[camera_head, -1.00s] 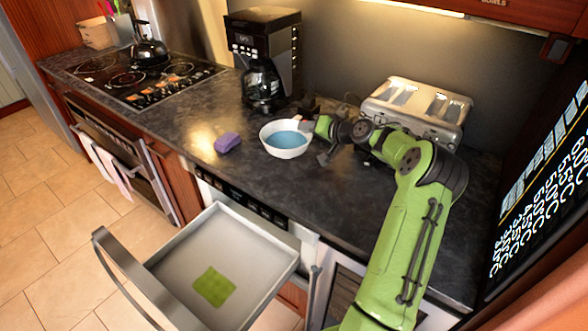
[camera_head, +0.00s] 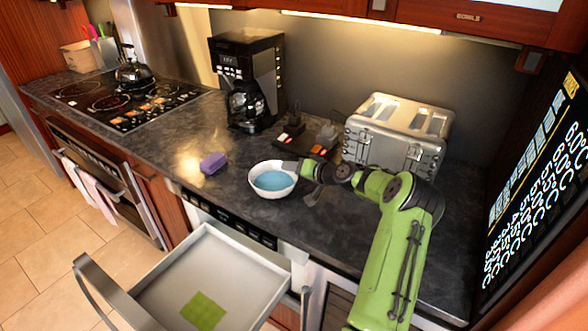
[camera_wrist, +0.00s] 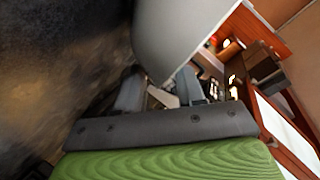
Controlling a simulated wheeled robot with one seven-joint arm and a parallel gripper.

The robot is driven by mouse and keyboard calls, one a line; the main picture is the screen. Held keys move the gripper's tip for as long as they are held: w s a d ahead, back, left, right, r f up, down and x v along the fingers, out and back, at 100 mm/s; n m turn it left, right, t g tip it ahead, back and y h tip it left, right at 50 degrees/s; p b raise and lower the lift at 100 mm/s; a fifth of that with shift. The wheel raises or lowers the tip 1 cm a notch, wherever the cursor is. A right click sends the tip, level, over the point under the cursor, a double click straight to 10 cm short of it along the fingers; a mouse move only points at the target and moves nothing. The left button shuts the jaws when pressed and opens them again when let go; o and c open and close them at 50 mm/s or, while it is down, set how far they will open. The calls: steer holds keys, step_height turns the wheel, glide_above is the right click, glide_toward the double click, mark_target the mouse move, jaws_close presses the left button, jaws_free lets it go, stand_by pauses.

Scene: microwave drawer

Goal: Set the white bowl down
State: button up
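The white bowl (camera_head: 284,190), with blue contents, is upright at the counter's surface, right of a purple block. I cannot tell whether its base touches the counter. My gripper (camera_head: 297,166) is at the bowl's right rim. In the wrist view the bowl (camera_wrist: 178,38) fills the upper middle, and its wall reaches down between the two fingers of my gripper (camera_wrist: 160,92), which appear closed on it. The contact itself is partly hidden.
The purple block (camera_head: 213,163) lies left of the bowl. A coffee maker (camera_head: 245,75) and a silver toaster (camera_head: 395,138) stand behind. An open drawer (camera_head: 240,260) with a green square (camera_head: 204,311) juts out below the counter. Dark counter (camera_head: 225,190) is clear in front.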

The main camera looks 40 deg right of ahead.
steer(key=shift+r, duration=0.15)
steer(key=shift+s+d+r, duration=0.1)
steer(key=shift+s+r, duration=0.05)
steer(key=shift+s, duration=0.15)
steer(key=v, duration=1.1)
steer(key=a+r+n+g, duration=0.2)
steer(key=a+n+g, duration=0.1)
steer(key=a, duration=0.8)
steer(key=a+r+n+g, duration=0.2)
steer(key=a+r+g, duration=0.15)
steer(key=a, duration=0.75)
steer(key=s+a+r+n+g+h, duration=0.2)
steer(key=s+a+r, duration=0.2)
steer(key=s+a, duration=0.75)
steer(key=s, duration=1.3)
steer(key=shift+s+a+r+p, duration=0.2)
steer(key=shift+a+r+p, duration=0.1)
steer(key=shift+a, duration=0.1)
